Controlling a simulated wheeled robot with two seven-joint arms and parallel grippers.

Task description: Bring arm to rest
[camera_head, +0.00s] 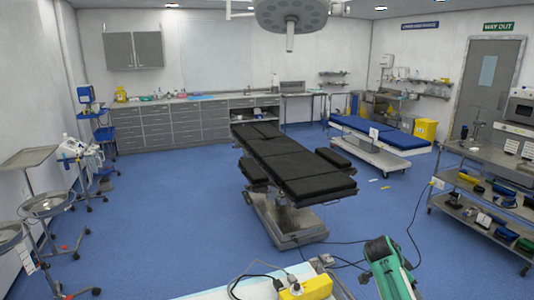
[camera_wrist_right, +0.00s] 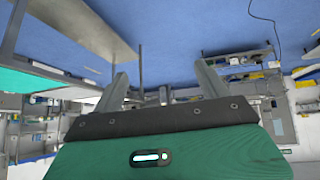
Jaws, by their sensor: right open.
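My right gripper (camera_wrist_right: 160,85) shows in the right wrist view with its two grey fingers spread apart and nothing between them. Its green housing fills the bottom of that view. In the head view, my green right arm reaches up from the bottom edge, right of centre. It is beside the near table (camera_head: 215,294), over the blue floor, and its fingertips cannot be made out there. My left gripper and left arm are not in view.
A yellow device (camera_head: 305,288) with black cables lies on the near table. The black operating table (camera_head: 285,165) stands ahead. A steel shelf cart (camera_head: 475,205) stands at right, and stands with trays (camera_head: 47,203) at left. Blue floor (camera_head: 160,220) between is clear.

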